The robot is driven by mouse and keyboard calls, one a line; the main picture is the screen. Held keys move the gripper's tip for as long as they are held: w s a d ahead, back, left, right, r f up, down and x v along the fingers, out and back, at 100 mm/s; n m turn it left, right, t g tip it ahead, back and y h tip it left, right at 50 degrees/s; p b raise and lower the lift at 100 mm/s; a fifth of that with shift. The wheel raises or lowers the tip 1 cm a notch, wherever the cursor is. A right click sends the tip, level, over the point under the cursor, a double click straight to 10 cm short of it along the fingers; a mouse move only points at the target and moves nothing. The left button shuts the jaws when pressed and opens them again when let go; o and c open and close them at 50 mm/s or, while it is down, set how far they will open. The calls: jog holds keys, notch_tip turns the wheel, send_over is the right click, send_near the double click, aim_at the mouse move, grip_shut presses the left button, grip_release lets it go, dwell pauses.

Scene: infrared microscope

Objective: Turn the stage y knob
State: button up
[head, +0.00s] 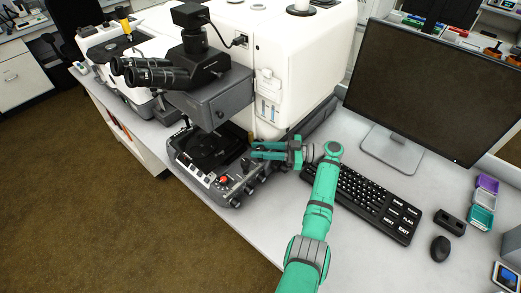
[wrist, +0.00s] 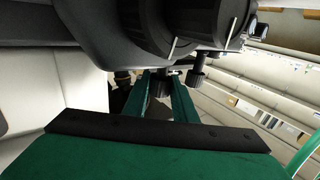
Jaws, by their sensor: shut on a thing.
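The infrared microscope (head: 205,100) stands on the bench, with its dark stage (head: 208,150) low at the front. My gripper (head: 255,150) reaches in from the right at the stage's right side. In the wrist view its two green fingers (wrist: 160,90) stand on either side of a small dark knob (wrist: 160,87), which appears to be the stage y knob. The gripper is shut on it. The fingers hide part of the knob, and its turn angle cannot be told. A second small knob (wrist: 197,77) hangs just right of the fingers, apart from them.
A control panel with a red button (head: 223,179) lies in front of the stage. Eyepieces (head: 150,75) overhang it. A keyboard (head: 375,200), a monitor (head: 430,85) and a mouse (head: 440,248) stand to the right. Large dark cylinders (wrist: 200,20) fill the top of the wrist view, close above the fingers.

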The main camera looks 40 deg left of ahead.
jog(key=shift+f+n+g+h, duration=0.2)
jog(key=shift+n+g+h, duration=0.9)
jog(key=shift+g, duration=0.4)
jog(key=o, duration=0.8)
jog(key=shift+c, duration=0.2)
jog(key=shift+s, duration=0.1)
jog(key=shift+r, duration=0.1)
